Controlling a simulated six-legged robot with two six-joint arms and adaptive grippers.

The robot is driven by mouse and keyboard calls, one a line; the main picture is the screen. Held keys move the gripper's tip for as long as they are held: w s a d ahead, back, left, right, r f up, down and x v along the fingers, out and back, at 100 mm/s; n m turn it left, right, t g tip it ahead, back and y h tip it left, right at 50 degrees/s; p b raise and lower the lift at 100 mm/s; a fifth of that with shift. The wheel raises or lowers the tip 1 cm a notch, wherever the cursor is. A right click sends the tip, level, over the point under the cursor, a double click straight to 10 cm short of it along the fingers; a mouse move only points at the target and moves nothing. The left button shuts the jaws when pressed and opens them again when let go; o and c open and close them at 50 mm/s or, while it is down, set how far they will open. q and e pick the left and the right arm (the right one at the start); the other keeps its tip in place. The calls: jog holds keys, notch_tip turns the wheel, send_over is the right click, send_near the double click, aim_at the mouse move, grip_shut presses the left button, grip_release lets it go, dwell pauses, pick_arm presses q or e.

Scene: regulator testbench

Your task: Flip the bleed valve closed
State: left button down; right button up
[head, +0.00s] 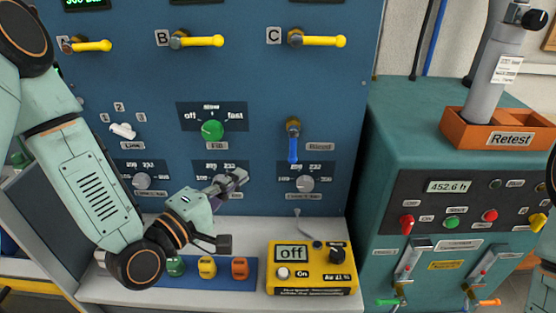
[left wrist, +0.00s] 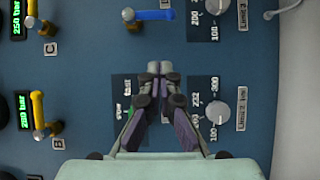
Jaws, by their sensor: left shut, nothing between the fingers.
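In the left wrist view, which is turned sideways, the blue lever (left wrist: 154,15) shows at the top edge. My left gripper (head: 240,177) is in front of the lower panel, left of and below the lever and apart from it. In the left wrist view its fingertips (left wrist: 160,68) are together with nothing between them. My right gripper is not in view.
A green knob (head: 212,130) and a grey knob (head: 305,184) sit near the lever. Yellow levers (head: 323,41) line the panel above. A yellow meter box (head: 311,269) stands on the bench below. A teal cabinet (head: 397,105) is at the right.

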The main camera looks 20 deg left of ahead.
aim_at(293, 147)
pick_arm(q)
jog(key=w+d, duration=0.6)
jog(key=w, duration=0.3)
dwell(0.4)
jog(key=shift+w+a, duration=0.1)
jog(key=shift+a, duration=0.1)
jog(key=shift+w, duration=0.1)
